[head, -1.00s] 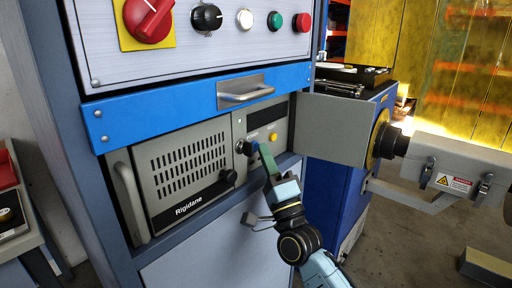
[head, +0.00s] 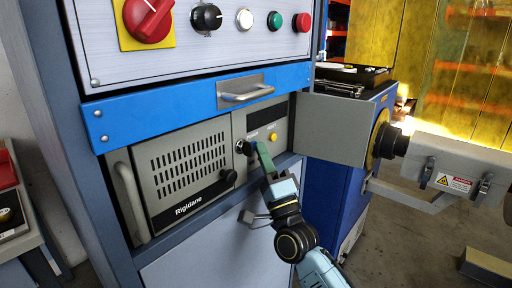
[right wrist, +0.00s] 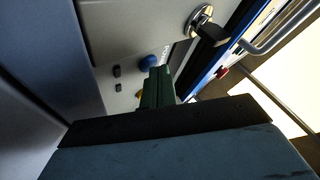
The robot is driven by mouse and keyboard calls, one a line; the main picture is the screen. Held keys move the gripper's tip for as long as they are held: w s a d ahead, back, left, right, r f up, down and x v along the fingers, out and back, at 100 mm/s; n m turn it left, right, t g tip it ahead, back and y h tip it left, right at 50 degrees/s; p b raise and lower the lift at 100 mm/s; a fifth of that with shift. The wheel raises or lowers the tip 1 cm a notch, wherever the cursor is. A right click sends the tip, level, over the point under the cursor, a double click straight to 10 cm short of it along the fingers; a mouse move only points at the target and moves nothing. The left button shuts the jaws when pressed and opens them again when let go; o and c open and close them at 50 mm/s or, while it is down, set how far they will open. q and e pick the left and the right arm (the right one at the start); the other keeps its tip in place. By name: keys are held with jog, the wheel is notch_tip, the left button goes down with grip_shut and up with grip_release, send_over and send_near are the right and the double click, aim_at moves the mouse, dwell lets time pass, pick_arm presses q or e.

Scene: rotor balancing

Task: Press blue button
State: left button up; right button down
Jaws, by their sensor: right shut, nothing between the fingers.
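The blue button (right wrist: 147,62) shows in the right wrist view as a round blue cap on the grey panel, just left of my fingertips. In the head view the blue button (head: 253,145) is mostly hidden behind the tip of my right gripper (head: 262,151). The right gripper's green fingers (right wrist: 157,84) are shut with nothing between them. They point at the panel close beside the button. I cannot tell whether the tip touches it. My left gripper is not in view.
A yellow button (head: 273,137) and a black key switch (head: 240,147) sit near the blue button. A grey open door panel (head: 330,129) stands to the right. Above are a blue drawer (head: 170,112) with a handle and a panel with a red rotary switch (head: 148,17).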

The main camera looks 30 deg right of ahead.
jog(key=shift+s+d+p, duration=0.25)
jog(key=shift+s+p, duration=0.05)
jog(key=shift+s, duration=0.45)
jog(key=shift+s, duration=0.1)
jog(key=shift+s+d+p, duration=0.25)
jog(key=shift+s+d, duration=0.1)
jog(key=shift+s, duration=0.4)
jog(key=shift+s+d+p, duration=0.2)
jog(key=shift+s+d, duration=0.1)
jog(key=shift+s, duration=0.45)
jog(key=shift+s+d+p, duration=0.25)
jog(key=shift+s+d, duration=0.1)
jog(key=shift+s, duration=0.4)
